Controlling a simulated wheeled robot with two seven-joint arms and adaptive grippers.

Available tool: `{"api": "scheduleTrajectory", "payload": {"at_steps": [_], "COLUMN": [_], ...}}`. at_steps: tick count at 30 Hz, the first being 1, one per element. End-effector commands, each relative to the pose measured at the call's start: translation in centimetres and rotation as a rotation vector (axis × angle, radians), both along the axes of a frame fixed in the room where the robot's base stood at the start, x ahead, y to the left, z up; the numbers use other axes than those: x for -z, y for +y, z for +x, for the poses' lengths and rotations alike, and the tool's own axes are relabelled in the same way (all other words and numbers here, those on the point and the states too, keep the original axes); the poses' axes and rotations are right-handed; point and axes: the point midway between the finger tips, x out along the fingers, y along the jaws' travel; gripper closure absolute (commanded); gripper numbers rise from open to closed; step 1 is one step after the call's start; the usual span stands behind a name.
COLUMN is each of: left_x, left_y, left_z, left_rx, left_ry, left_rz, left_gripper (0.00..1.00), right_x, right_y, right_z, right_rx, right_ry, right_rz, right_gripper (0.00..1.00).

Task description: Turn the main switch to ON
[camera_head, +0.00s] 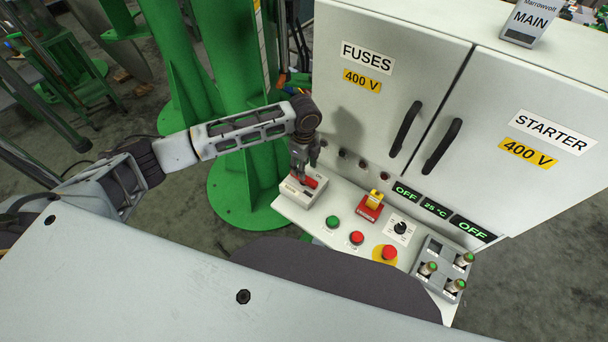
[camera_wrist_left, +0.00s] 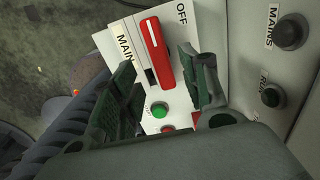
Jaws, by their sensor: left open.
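The main switch is a red handle (camera_wrist_left: 158,53) on a white box labelled MAIN (camera_wrist_left: 110,42), with OFF lettered near the handle's upper end in the left wrist view. In the head view the white switch box (camera_head: 297,193) sits at the left end of the control panel, its red handle (camera_head: 310,182) partly covered by my gripper. My left gripper (camera_head: 301,172) points down over the switch. In the left wrist view its green-padded fingers (camera_wrist_left: 162,92) are apart, one on each side of the handle's near part. I cannot tell whether they touch it. My right gripper is not in view.
The panel carries a green button (camera_head: 333,222), a red button (camera_head: 356,238), a yellow-red switch (camera_head: 373,203), a black knob (camera_head: 400,228) and a red emergency stop (camera_head: 389,252). Behind stands the grey cabinet (camera_head: 400,60) with two black door handles. A green column (camera_head: 245,185) stands left.

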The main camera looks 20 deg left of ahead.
Motion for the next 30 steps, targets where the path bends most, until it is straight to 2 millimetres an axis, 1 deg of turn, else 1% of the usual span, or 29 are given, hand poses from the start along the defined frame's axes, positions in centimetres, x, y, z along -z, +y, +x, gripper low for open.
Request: {"api": "scheduleTrajectory", "payload": {"at_steps": [1,6,12,18,26,30], "left_x": [0.7,2.9,4.8,5.6,5.6,5.6], "left_y": [0.0,0.0,0.0,0.0,0.0,0.0], "left_z": [-0.1,0.0,0.0,0.0,0.0,0.0], "left_rx": [0.000,0.000,0.000,0.001,0.000,0.000], "left_ry": [0.002,0.001,0.000,0.000,0.000,0.000], "left_rz": [0.001,0.000,0.001,0.001,0.001,0.001], "left_gripper": [0.55,0.55,0.55,0.55,0.55,0.72], "right_x": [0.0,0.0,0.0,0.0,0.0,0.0], "right_y": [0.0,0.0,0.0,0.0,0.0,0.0], "right_z": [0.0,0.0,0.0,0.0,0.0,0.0], "right_rx": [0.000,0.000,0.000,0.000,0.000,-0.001], "right_ry": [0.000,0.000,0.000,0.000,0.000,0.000], "right_rz": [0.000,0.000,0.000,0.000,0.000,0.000], "right_gripper": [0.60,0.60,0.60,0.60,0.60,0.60]}}
